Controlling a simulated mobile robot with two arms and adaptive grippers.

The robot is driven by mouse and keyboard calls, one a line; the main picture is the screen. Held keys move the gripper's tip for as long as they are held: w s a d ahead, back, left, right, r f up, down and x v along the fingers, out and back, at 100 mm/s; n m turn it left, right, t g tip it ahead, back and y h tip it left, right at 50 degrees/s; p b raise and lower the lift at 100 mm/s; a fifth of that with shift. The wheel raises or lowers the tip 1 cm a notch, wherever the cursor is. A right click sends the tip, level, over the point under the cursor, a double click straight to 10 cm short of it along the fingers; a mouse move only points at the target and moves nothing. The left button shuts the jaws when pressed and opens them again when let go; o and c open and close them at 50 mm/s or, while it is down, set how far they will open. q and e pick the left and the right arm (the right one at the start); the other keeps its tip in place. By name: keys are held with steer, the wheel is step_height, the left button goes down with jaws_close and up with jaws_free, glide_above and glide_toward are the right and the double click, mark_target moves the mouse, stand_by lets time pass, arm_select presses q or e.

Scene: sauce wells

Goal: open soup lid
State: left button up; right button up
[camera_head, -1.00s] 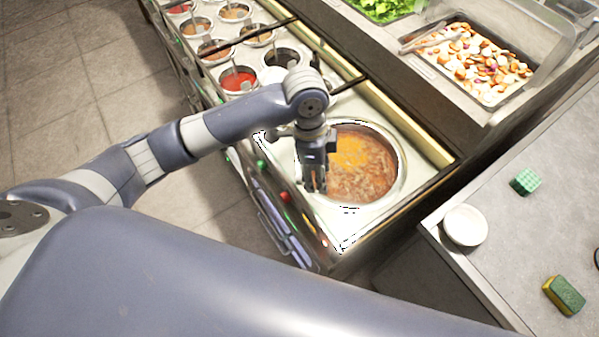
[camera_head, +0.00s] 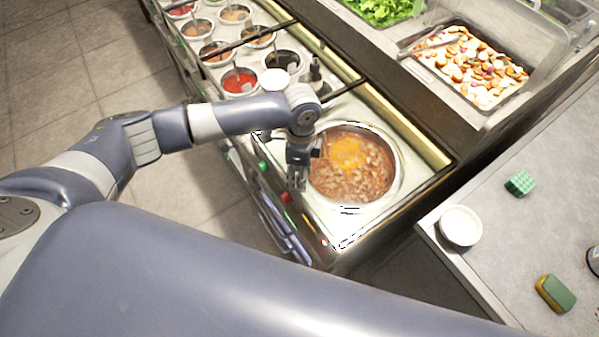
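The round soup well (camera_head: 396,180) is uncovered, with orange-brown soup (camera_head: 350,175) showing in it. My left arm reaches in from the left, and my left gripper (camera_head: 297,184) points down at the well's left rim. I see nothing held in it, but its finger gap is too small to judge. A dark upright piece (camera_head: 315,76) stands behind my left wrist; I cannot tell whether it belongs to the lid. No lid shows clearly. My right gripper is out of view.
Several small sauce wells, including a red one (camera_head: 239,81), line the counter behind. A tray of chopped food (camera_head: 470,65) is at upper right. The right counter holds a white bowl (camera_head: 461,226), green block (camera_head: 520,183) and sponge (camera_head: 556,293).

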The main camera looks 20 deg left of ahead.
arm_select(q)
steer(key=shift+f, duration=0.65)
